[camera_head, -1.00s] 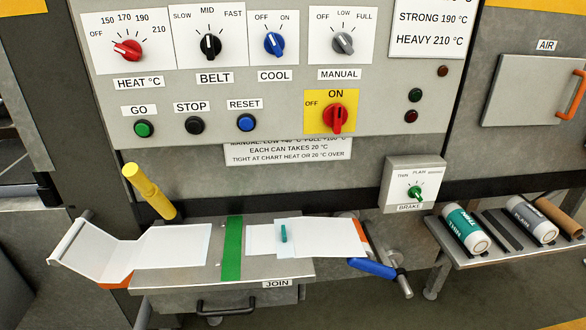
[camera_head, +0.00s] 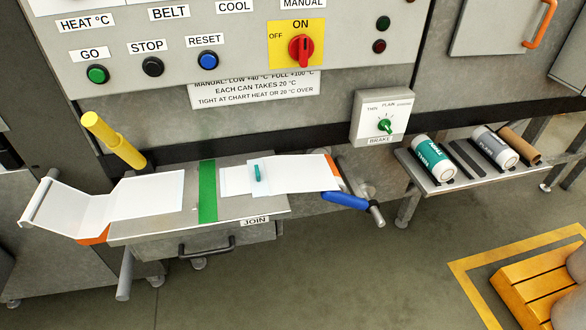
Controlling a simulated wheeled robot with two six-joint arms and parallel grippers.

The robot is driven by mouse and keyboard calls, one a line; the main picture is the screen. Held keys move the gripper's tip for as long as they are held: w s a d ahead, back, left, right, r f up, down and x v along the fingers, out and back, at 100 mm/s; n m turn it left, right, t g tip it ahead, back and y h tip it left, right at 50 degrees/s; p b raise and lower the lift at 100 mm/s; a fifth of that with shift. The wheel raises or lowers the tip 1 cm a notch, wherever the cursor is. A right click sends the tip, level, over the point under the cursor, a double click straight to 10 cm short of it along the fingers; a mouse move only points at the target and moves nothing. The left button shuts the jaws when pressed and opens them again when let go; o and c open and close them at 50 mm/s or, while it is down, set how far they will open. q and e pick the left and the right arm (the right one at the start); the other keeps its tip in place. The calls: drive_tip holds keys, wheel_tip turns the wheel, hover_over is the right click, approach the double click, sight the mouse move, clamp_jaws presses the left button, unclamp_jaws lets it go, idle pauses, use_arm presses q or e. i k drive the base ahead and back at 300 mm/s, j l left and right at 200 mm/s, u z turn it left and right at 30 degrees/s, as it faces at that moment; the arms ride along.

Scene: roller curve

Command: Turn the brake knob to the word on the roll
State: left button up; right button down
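The brake knob (camera_head: 385,127) is a small green dial on a pale box labelled BRAKE (camera_head: 365,121), right of the middle. Marks over it read THIN, PLAIN and a third word too small to read. The knob looks roughly upright, but I cannot tell its exact mark. On a rack at right lie a teal and white roll (camera_head: 433,158) and a grey and white roll (camera_head: 494,148). Both carry print; the teal one's seems to be THIN and the grey one's PLAIN, but both are small and slanted. Neither of my grippers is in view.
A JOIN table (camera_head: 270,207) holds white sheets, a green strip (camera_head: 208,190) and a small teal piece (camera_head: 257,173). A yellow handle (camera_head: 113,140) and blue crank handle (camera_head: 345,201) stick out. A brown tube (camera_head: 520,145) lies on the rack. A yellow pallet (camera_head: 535,290) stands lower right; floor between is clear.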

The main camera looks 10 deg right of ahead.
sight(386, 123)
drive_tip(key=l+z, duration=0.15)
drive_tip(key=l, duration=0.2)
drive_tip(key=i+l+z, duration=0.15)
drive_tip(key=l, duration=0.15)
drive_tip(key=i+l+z, duration=0.15)
drive_tip(key=l, duration=0.2)
drive_tip(key=l+z, duration=0.15)
drive_tip(key=l, duration=0.2)
drive_tip(key=i, duration=0.05)
